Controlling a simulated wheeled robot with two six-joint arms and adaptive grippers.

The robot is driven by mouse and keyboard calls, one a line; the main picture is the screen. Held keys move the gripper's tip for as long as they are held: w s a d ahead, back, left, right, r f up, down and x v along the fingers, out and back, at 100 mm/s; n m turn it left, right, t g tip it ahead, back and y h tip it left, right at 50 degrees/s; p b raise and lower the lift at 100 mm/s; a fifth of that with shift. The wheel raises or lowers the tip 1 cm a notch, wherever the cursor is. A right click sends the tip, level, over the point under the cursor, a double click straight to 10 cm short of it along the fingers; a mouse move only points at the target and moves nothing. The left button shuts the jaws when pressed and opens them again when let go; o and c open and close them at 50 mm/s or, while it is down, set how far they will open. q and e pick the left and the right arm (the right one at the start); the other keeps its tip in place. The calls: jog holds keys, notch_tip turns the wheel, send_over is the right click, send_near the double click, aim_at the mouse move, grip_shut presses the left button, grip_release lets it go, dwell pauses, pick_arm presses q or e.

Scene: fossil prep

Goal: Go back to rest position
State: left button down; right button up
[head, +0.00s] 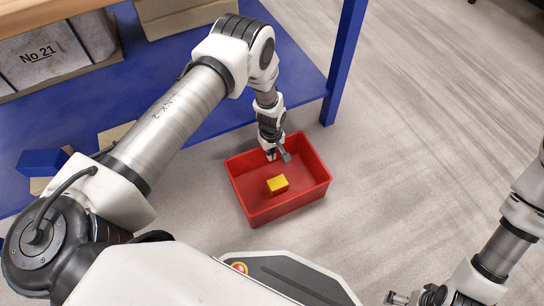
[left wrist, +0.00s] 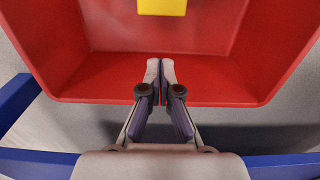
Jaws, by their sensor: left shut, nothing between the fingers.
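My left gripper (head: 284,157) is shut and empty. It hangs over the far side of a red bin (head: 247,207), with its fingertips above the bin's inside. In the left wrist view the two fingertips (left wrist: 160,66) meet in front of the bin's near wall (left wrist: 90,88). A yellow block (head: 278,184) lies on the bin floor, apart from the fingers; part of it shows at the top of the left wrist view (left wrist: 162,6). My right gripper (head: 396,298) is at the bottom edge of the head view, too small and cut off to judge.
A blue shelf unit (head: 300,75) stands behind the bin, its post (head: 345,55) to the right of my left arm. The floor at right is clear.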

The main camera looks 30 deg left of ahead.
pick_arm(q)
jog(key=shift+r, duration=0.9)
pick_arm(e)
jog(key=shift+r, duration=0.4)
pick_arm(q)
jog(key=shift+r, duration=0.1)
jog(key=s+r+m+g+p, duration=0.1)
jog(key=s+r+m, duration=0.3)
jog(key=s, duration=1.1)
jog(key=s+r+m+g+p, duration=0.1)
jog(key=s+r+m, duration=0.25)
jog(key=s, duration=1.15)
notch_tip(320, 180, up, 40)
jog(key=w+m+t+p, duration=0.1)
jog(key=m+t+p, duration=0.1)
jog(key=p, duration=3.6)
jog(key=shift+d+f+p, duration=0.2)
jog(key=shift+d+p, duration=0.1)
pick_arm(e)
notch_tip(320, 180, up, 40)
jog(key=shift+r, duration=0.25)
